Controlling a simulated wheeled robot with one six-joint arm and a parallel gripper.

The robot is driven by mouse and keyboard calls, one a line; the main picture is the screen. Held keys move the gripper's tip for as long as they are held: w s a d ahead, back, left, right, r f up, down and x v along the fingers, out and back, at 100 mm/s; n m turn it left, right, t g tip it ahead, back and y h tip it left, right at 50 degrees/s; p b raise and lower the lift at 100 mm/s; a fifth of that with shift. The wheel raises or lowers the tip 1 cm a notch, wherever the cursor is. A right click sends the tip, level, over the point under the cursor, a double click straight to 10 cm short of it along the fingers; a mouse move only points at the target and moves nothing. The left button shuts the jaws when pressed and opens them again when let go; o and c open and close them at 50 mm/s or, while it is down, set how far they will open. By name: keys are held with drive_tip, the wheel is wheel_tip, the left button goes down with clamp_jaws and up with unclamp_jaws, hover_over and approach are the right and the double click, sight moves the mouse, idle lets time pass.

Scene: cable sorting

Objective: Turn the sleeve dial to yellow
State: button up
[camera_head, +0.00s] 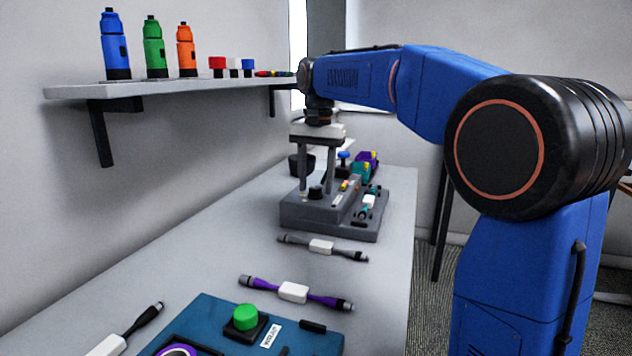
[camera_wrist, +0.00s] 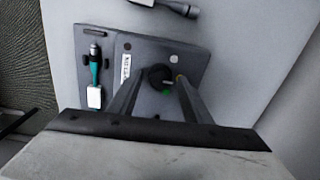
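The sleeve dial is a small black round knob (camera_head: 316,192) on top of a grey box (camera_head: 300,212) on the table. In the wrist view the dial (camera_wrist: 159,76) sits between the two fingertips of my gripper (camera_wrist: 158,80). My gripper, also seen from the side in the head view (camera_head: 315,188), points down over the box. Its fingers are apart, with gaps to the dial visible on both sides. A green mark (camera_wrist: 167,92) lies just below the dial, and a small yellow mark shows beside the right finger. I cannot tell the dial's setting.
A teal-ended cable (camera_wrist: 94,70) with a white sleeve lies on the box beside a label. Cables with white sleeves, one grey (camera_head: 321,246) and one purple (camera_head: 293,292), lie in front. A blue station (camera_head: 205,312) has a green button (camera_head: 246,317). A wall shelf (camera_head: 180,87) holds bottles.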

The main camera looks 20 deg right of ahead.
sight(318, 187)
wheel_tip(318, 187, up, 17)
drive_tip(key=shift+s+d+r, duration=0.15)
drive_tip(key=shift+d+r, duration=0.05)
idle(0.7)
